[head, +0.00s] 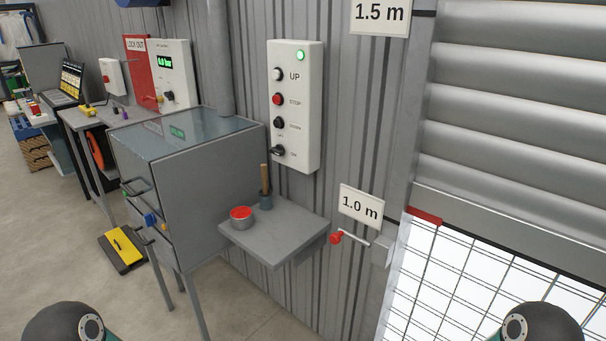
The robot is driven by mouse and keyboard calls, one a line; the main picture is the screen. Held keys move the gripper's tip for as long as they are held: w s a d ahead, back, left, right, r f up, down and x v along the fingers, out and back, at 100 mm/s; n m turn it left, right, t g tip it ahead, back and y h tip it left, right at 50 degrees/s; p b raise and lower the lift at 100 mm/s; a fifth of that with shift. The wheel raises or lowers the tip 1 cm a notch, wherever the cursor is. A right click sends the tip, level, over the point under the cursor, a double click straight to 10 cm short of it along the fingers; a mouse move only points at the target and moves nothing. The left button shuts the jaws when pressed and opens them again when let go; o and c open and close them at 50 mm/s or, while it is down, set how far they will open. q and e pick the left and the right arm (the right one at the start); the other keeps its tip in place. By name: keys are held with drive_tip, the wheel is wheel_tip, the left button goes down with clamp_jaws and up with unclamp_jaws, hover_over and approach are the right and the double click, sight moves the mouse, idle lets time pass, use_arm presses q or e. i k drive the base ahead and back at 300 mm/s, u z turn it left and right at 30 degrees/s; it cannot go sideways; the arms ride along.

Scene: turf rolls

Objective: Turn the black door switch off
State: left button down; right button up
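The white door control panel (302,130) hangs upright on the corrugated wall at the picture's centre. The black door switch (278,150) is a small knob at the panel's lower left. Small lettering stands above and to the right of it. The knob seems to lie roughly sideways, but it is too small to tell its setting for certain. A green lamp (300,55) at the panel's top is lit. Neither of my grippers is in view; only dark rounded parts of my arms show at the bottom left and right corners.
Below the panel, a grey shelf (275,244) juts out with a red-topped tin (241,218) and a brush pot (265,199). A grey cabinet (190,185) stands left. A red-knobbed crank (337,237) sticks out right, beside the partly raised roller door (515,110).

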sight(279, 150)
drive_tip(key=z, duration=0.05)
drive_tip(key=k, duration=0.4)
drive_tip(key=u, duration=0.2)
drive_tip(key=i, duration=0.9)
drive_tip(key=u, duration=0.05)
drive_tip(key=k, duration=0.55)
drive_tip(key=u, duration=0.75)
drive_tip(key=i, duration=0.7)
drive_tip(key=z, duration=0.1)
